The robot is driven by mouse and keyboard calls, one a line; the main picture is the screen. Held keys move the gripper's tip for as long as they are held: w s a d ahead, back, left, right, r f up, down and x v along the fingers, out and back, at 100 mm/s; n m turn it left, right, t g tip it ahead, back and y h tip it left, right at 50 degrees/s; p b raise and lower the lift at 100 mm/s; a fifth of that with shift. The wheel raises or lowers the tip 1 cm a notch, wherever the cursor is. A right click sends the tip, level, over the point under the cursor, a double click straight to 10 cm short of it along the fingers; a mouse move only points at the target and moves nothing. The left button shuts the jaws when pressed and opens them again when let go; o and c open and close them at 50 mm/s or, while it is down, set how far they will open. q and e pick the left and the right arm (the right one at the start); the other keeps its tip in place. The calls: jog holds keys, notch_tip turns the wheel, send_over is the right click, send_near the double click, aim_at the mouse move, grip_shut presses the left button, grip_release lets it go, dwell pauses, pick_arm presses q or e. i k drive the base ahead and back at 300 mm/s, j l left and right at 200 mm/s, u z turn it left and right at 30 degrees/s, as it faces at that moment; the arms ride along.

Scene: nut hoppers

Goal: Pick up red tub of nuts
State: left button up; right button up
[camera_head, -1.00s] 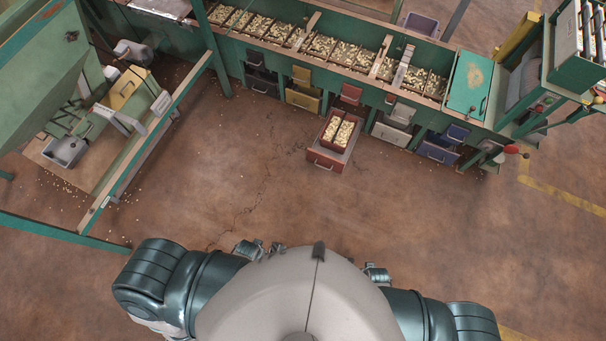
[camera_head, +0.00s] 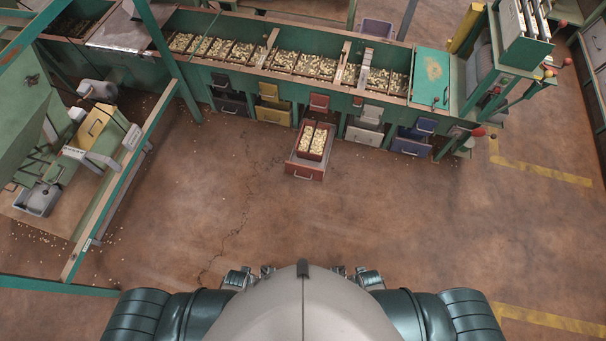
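The red tub of nuts (camera_head: 322,142) stands upright in front of the hopper bench, with pale nuts showing in two compartments. It appears to rest in or on a pulled-out reddish drawer (camera_head: 304,172) with a handle at its front. Parts of my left gripper (camera_head: 240,278) and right gripper (camera_head: 357,277) show at the bottom, just beyond my torso. Both are well short of the tub, with open floor between. My body hides much of them, and their fingers cannot be made out.
The long green hopper bench (camera_head: 300,88) runs across the back, with yellow (camera_head: 272,115), grey (camera_head: 364,134) and blue (camera_head: 411,147) drawers below. A green machine frame (camera_head: 125,190) stands at left. Nuts lie scattered there. The middle floor (camera_head: 400,220) is clear.

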aim_at(301, 154)
jog(key=i+l+z, duration=0.2)
jog(key=i, duration=0.3)
jog(key=i+z, duration=0.2)
jog(key=i, duration=0.3)
